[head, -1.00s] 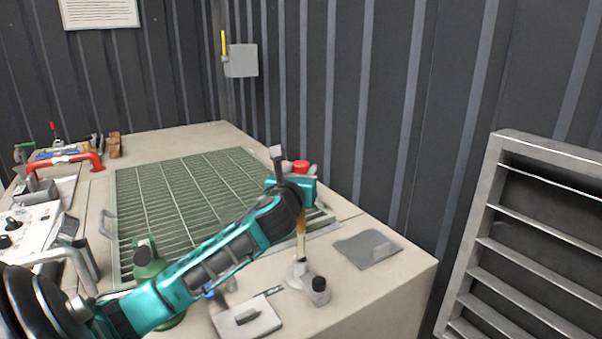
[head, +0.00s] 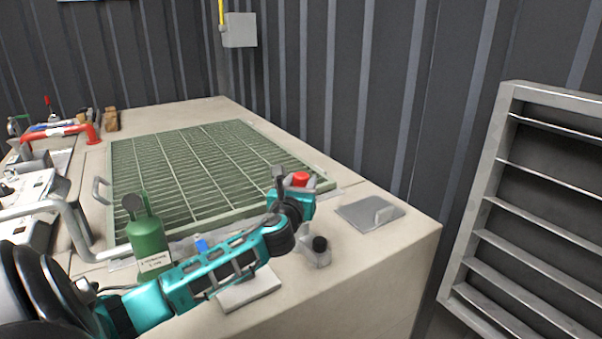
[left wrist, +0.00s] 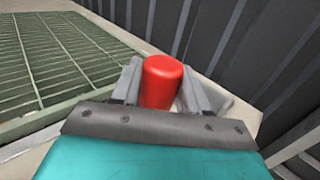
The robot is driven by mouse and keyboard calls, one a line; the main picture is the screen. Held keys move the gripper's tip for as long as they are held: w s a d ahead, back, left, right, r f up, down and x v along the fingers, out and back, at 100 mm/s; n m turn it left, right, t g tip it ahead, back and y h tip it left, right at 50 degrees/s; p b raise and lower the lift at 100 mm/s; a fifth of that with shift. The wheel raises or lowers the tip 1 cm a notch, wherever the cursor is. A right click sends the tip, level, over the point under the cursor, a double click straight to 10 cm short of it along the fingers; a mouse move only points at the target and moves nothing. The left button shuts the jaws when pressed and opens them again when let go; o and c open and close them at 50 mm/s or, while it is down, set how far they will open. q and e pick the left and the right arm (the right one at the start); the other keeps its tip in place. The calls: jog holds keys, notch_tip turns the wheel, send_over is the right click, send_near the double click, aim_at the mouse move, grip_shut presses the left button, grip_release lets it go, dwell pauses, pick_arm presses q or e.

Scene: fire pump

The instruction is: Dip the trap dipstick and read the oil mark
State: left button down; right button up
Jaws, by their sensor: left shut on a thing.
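My left gripper (head: 292,185) is shut on the red grip (head: 300,179), which I take to be the dipstick's handle. The left wrist view shows the red grip (left wrist: 161,82) upright between the two grey fingers. The gripper is just above a grey pipe fitting with a black cap (head: 319,243) on the bench's right part. The stick below the grip is hidden by the gripper and arm, so I cannot tell how deep it sits. No oil mark shows. My right gripper is not in view.
A green bottle (head: 147,236) stands left of my arm. A green grating (head: 200,160) covers the bench middle. A grey plate (head: 368,212) lies to the right, and a flat pale block (head: 248,290) is in front. A louvred panel (head: 530,215) stands at the far right.

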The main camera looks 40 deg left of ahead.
pick_arm(q)
jog(key=shift+f, duration=0.4)
jog(key=c, duration=0.7)
grip_release()
jog(key=shift+r, duration=0.1)
jog(key=p+v, duration=0.1)
jog(key=v, duration=1.2)
